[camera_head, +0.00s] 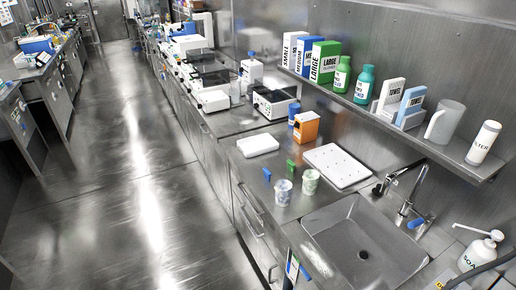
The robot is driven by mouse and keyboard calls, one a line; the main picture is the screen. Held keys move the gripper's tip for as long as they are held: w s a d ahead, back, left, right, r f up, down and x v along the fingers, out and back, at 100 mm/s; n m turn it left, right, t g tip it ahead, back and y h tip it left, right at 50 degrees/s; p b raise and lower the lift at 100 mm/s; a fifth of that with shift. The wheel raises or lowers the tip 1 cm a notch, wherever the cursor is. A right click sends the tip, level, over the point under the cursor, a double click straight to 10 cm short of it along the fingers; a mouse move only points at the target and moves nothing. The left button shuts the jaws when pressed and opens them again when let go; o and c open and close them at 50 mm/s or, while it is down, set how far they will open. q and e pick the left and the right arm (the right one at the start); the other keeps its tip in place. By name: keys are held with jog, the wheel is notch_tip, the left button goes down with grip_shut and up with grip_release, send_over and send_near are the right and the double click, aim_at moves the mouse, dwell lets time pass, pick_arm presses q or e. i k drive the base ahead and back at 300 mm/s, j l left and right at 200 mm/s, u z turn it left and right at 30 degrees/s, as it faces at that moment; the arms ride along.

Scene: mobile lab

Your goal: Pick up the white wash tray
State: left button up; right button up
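A white flat tray (338,165) with small dark dots on its surface lies on the steel counter behind the sink. A smaller, plain white tray-like block (257,145) lies on the counter to its left. I cannot tell from the picture which of the two is the wash tray. Both rest flat on the counter, with nothing seen on top of them. Neither of my grippers is in view.
Two patterned cups (283,192) and small blue and green items stand in front of the trays. An orange box (306,127) stands behind. The sink (362,250) and tap (412,195) are at right. A shelf (400,125) overhangs. The aisle floor (130,200) is clear.

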aim_at(250, 147)
jog(key=i+j+z, duration=0.15)
jog(key=i+j, duration=0.3)
jog(key=i+j+z, duration=0.15)
jog(key=i+j, duration=0.25)
jog(key=i+j+z, duration=0.1)
jog(key=i+j, duration=0.25)
jog(key=j, duration=0.25)
